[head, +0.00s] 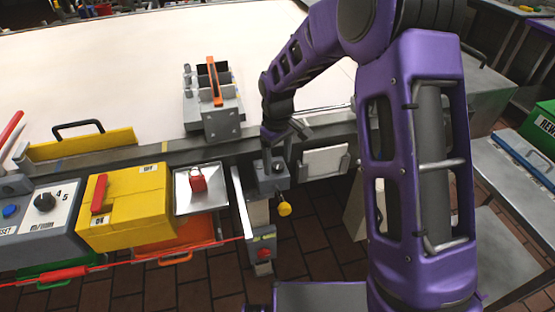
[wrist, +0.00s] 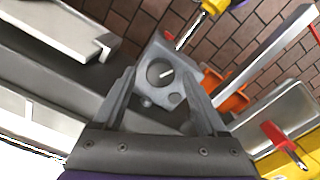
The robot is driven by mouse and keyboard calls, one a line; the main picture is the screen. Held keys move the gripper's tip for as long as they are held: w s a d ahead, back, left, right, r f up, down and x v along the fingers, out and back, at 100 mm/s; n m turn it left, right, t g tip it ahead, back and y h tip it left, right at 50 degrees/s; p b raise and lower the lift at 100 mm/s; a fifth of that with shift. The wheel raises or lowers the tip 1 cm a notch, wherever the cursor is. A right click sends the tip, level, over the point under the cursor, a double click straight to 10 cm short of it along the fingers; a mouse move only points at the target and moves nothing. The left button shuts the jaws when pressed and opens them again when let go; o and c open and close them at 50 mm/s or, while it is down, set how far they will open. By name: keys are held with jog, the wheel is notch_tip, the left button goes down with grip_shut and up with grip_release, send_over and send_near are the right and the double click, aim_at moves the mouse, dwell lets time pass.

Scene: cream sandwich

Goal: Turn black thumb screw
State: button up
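My gripper (head: 281,146) hangs over a grey metal block (head: 272,180) at the bench's front edge. In the wrist view its two fingers (wrist: 159,76) are apart, with nothing held between them. The grey block (wrist: 150,52) lies beyond and between the fingertips. On it is a dark grey round part (wrist: 160,71) with a pale bar across it; I cannot tell whether this is the black thumb screw. In the head view my gripper partly hides the block's top. A separate black knob (head: 44,202) is on the grey control box at the left.
A clamp fixture (head: 222,125) stands behind on the white bench (head: 120,70).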

aim_at(278, 164)
jog(key=shift+r, duration=0.1)
notch_tip(278, 164, up, 17)
jog(key=p, duration=0.1)
dwell(0.5)
jog(key=shift+r, duration=0.1)
